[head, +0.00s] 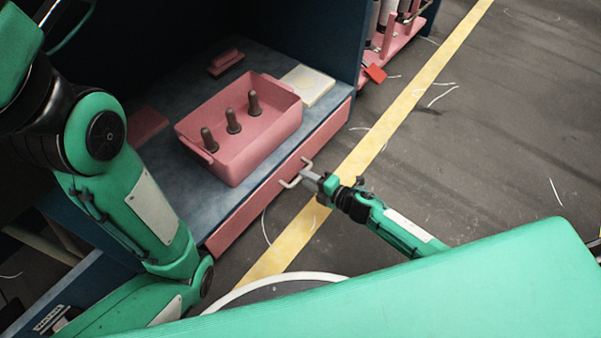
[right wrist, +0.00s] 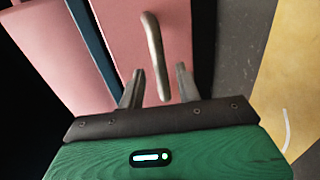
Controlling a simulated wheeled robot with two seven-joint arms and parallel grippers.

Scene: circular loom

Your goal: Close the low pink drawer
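The low pink drawer (head: 256,205) shows as a long pink front under the blue worktop's edge in the head view. Its front looks close to that edge; I cannot tell whether a small gap is left. Its pale metal bar handle (head: 291,183) sticks out from the middle, and it also shows in the right wrist view (right wrist: 153,45). My right gripper (head: 307,177) is at the handle. In the right wrist view its fingers (right wrist: 160,86) are apart, with the handle's near end between them; contact is not clear. My left gripper is out of view.
A pink bin (head: 240,160) with several dark pegs stands on the blue worktop (head: 325,125) above the drawer. A pale square pad (head: 308,84) and a small pink block (head: 225,61) lie behind it. Open floor with a yellow stripe (head: 395,120) is to the right.

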